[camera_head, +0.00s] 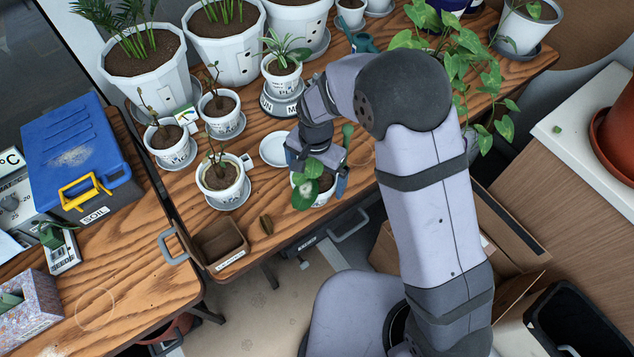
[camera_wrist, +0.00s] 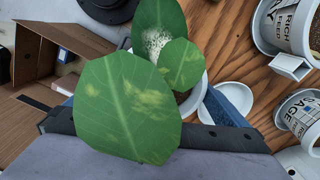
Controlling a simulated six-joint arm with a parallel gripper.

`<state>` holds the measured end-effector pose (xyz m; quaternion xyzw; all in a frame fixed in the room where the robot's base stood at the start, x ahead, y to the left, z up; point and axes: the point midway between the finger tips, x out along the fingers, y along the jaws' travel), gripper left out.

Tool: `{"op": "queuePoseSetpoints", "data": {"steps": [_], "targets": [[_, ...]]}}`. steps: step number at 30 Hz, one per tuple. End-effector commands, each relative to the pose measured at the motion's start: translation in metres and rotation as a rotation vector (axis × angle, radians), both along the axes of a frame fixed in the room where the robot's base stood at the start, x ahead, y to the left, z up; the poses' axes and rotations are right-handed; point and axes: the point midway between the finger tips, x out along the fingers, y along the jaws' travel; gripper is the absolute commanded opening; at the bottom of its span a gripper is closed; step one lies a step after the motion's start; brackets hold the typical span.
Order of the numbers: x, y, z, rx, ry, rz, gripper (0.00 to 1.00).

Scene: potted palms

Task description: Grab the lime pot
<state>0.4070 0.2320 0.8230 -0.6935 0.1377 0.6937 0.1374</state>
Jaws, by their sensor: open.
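No label reading lime is legible on any pot. A small white pot (camera_head: 324,200) with dark soil and broad green leaves (camera_head: 305,193) stands near the front edge of the wooden table. My gripper (camera_head: 318,174) is over this pot, open, with blue fingers on either side of it. In the wrist view, the large leaves (camera_wrist: 125,108) cover much of the pot; part of its white rim (camera_wrist: 201,92) shows between my fingers (camera_wrist: 148,100). Whether the fingers touch the pot is hidden.
An empty white saucer (camera_head: 274,149) lies just left of my gripper. Several white potted plants stand behind and left, including a pot marked SAGE (camera_wrist: 304,112). A brown tray (camera_head: 219,243) sits at the front edge. A trailing vine (camera_head: 470,60) spreads at the right.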

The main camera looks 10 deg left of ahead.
Motion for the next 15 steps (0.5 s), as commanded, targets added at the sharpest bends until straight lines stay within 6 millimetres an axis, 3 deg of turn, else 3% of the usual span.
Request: {"op": "queuePoseSetpoints", "data": {"steps": [7,15], "targets": [[-0.002,0.000,-0.027,-0.001,0.002,0.000,1.00],[-0.001,0.001,-0.034,0.001,-0.001,0.000,1.00]]}}
